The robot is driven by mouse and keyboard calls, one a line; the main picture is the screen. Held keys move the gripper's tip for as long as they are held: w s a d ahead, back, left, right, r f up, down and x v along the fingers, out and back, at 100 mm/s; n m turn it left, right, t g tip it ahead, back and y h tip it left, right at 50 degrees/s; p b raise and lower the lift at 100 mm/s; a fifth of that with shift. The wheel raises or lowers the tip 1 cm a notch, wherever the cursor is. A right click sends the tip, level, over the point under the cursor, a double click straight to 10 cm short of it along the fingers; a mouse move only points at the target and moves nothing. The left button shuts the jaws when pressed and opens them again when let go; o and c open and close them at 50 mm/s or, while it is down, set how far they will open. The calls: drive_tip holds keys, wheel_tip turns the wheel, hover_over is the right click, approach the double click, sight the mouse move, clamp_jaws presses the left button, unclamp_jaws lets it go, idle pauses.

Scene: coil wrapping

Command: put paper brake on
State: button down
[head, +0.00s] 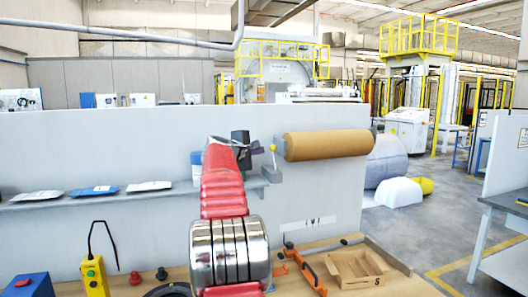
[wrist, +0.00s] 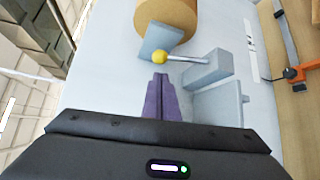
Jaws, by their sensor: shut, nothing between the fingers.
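The paper brake shows as a lever with a yellow knob (head: 272,148) beside the left end of the brown paper roll (head: 328,144), on the grey partition. In the wrist view the yellow knob (wrist: 159,57) sits on a thin light rod running right to a grey bracket (wrist: 208,68). A grey plate (wrist: 155,40) lies beside the paper roll (wrist: 172,12); I cannot tell whether they touch. My gripper (head: 262,149) is just left of the knob in the head view. Its purple fingers (wrist: 160,76) are shut and empty, close to the knob, with a small gap showing.
A grey shelf (head: 120,197) with several packets runs along the partition (head: 110,145). An orange-handled tool (head: 305,268) lies on the bench. The space above the partition is open.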

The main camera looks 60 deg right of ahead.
sight(274, 158)
drive_tip(key=shift+d+f, duration=0.2)
drive_tip(key=shift+d, duration=1)
drive_tip(key=shift+d+f, duration=0.2)
drive_tip(key=shift+d, duration=0.95)
drive_tip(key=shift+s, duration=0.15)
